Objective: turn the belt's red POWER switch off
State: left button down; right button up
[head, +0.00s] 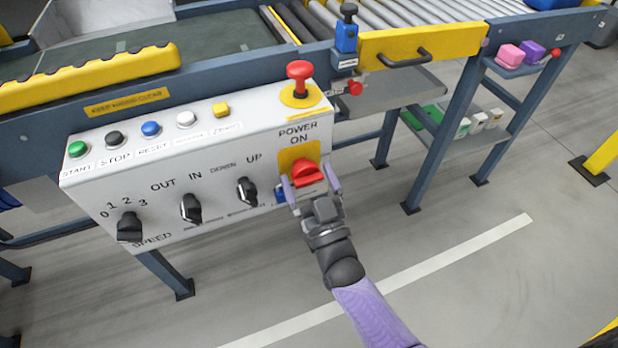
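The red POWER switch (306,170) sits on a yellow plate at the right end of the white control box's front, under the words POWER ON. My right gripper (310,185) is right at the switch, coming from below. Its two purple fingers are spread apart, one on each side of the red knob. I cannot tell whether either finger touches it. The gripper hides the lower part of the switch and the box corner below it. My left gripper is not in view.
The control box (200,160) carries a red mushroom button (299,72) above the switch, black knobs, and several coloured push buttons on top. A yellow gate with a black handle (410,57) and a roller conveyor stand behind. Floor at the lower right is clear.

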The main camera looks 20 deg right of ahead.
pick_arm(q)
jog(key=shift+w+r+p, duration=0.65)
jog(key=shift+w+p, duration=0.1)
jog(key=shift+p, duration=0.1)
pick_arm(e)
jog(key=v, duration=1)
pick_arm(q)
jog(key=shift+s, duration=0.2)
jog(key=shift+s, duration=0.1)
